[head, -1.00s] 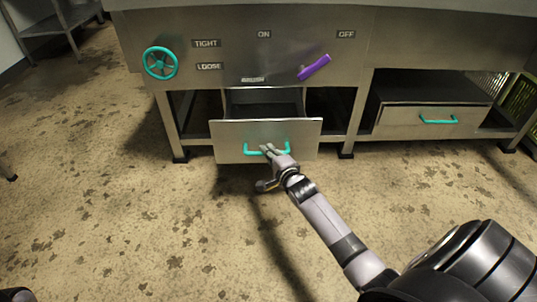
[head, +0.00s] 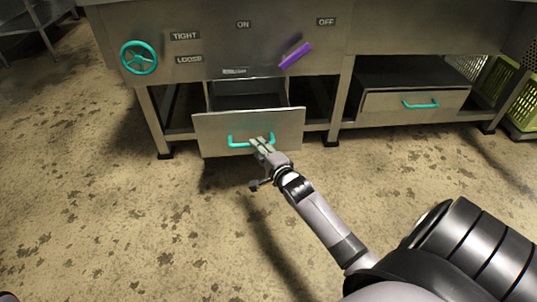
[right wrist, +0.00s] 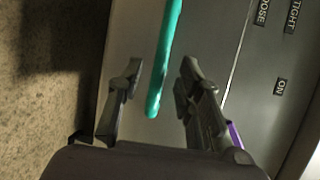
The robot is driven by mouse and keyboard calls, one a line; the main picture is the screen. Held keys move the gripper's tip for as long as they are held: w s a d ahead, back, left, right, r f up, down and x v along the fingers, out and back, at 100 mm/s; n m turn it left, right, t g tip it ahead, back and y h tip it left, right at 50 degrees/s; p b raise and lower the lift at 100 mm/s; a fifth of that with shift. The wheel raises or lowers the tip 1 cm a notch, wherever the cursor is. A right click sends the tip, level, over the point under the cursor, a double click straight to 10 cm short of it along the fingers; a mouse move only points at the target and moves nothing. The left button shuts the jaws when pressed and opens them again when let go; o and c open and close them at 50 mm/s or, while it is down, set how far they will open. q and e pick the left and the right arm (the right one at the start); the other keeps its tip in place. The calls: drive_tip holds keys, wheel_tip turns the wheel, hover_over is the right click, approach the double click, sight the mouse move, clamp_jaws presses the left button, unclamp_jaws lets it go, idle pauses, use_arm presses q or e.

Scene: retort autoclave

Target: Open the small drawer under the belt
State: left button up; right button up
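The small drawer (head: 220,130) under the belt housing stands pulled out, and its dark inside shows above the front panel. Its teal bar handle (head: 237,141) is on the front. My right gripper (head: 260,145) is at the right part of this handle. In the right wrist view the teal handle (right wrist: 167,60) runs between the two spread fingers of my right gripper (right wrist: 157,88), with a gap visible on each side. The right gripper is open. My left gripper is not in view.
Above the drawer are a teal handwheel (head: 139,57) and a purple lever (head: 295,55). A second drawer (head: 385,101) with a teal handle is closed at the right. Green crates (head: 522,100) stand at the far right. The floor in front is clear.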

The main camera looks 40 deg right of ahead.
drive_tip(key=v, duration=0.8)
